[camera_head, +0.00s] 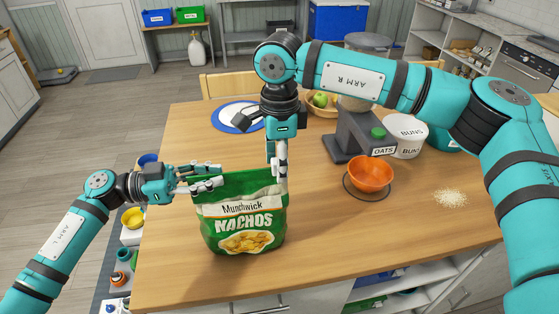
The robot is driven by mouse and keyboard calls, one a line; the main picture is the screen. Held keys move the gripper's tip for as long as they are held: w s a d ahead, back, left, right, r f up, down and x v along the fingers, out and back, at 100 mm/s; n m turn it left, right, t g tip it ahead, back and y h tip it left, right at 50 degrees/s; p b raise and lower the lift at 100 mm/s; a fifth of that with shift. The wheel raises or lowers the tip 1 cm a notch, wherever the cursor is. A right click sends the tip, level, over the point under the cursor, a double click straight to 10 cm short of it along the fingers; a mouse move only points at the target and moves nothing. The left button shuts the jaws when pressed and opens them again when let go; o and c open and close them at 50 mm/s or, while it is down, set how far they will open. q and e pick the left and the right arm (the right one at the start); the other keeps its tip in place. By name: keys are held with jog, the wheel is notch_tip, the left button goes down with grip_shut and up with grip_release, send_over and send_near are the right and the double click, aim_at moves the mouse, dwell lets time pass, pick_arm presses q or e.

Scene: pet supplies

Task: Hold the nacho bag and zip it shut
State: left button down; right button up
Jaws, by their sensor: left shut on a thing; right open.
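The nacho bag (243,222) is green with a white label and stands upright near the front edge of the wooden table. My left gripper (218,178) comes in from the left and is shut on the bag's top left edge. My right gripper (278,172) points down at the bag's top right corner and is open. Whether its fingers touch the bag is hard to tell. The zip along the bag's top is too small to make out.
The table's front right is clear.

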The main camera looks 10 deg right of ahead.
grip_shut()
dwell(0.3)
jog(key=a, duration=0.8)
jog(key=shift+a, duration=0.4)
grip_release()
jog(key=shift+d, duration=0.1)
